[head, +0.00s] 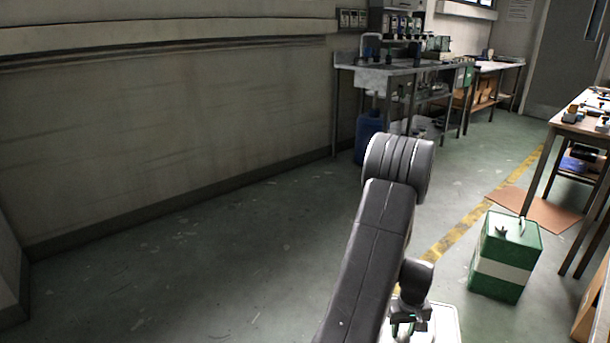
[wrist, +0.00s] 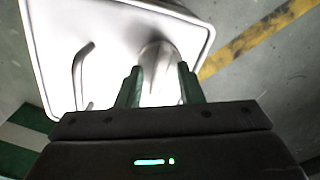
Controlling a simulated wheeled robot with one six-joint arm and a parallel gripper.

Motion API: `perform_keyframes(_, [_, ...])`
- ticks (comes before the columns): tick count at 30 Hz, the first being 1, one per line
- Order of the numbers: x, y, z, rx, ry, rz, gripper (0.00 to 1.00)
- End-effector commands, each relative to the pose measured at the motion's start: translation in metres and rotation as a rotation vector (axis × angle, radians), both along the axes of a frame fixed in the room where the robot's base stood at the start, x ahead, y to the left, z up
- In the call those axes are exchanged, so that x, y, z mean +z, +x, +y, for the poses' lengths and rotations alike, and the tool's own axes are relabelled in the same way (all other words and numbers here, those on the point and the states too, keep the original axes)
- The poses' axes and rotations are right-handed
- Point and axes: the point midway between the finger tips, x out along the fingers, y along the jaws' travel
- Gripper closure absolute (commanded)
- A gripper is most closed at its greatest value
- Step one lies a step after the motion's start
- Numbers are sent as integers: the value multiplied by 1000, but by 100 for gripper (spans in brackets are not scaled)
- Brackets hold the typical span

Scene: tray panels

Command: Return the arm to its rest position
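My arm reaches up from the bottom middle of the head view, bends at a thick dark joint, and comes back down. My gripper (head: 403,328) hangs low at the bottom edge there, over a pale panel (head: 446,328). In the wrist view, the two green fingers of my gripper (wrist: 160,92) stand apart with a gap between them. Beyond them is a pale, rimmed panel (wrist: 110,35) with a bent bar at left. A rounded metallic shape shows behind the gap; I cannot tell whether it is part of my body.
A green box with a white band (head: 503,268) stands on the floor to the right. A brown mat (head: 540,210) and a wooden workbench (head: 583,130) are beyond it. A metal bench (head: 400,68) stands at the back wall with a blue bin (head: 367,137) below. The left floor is clear.

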Motion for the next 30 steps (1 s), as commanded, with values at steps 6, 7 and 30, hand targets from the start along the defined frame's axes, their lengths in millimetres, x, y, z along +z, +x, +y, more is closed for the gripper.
perform_keyframes(6, [-1, 0, 0, 173, 0, 0, 66])
perform_keyframes(7, [-1, 0, 0, 197, 0, 0, 66])
perform_keyframes(30, [111, 0, 0, 376, -2, -2, 66])
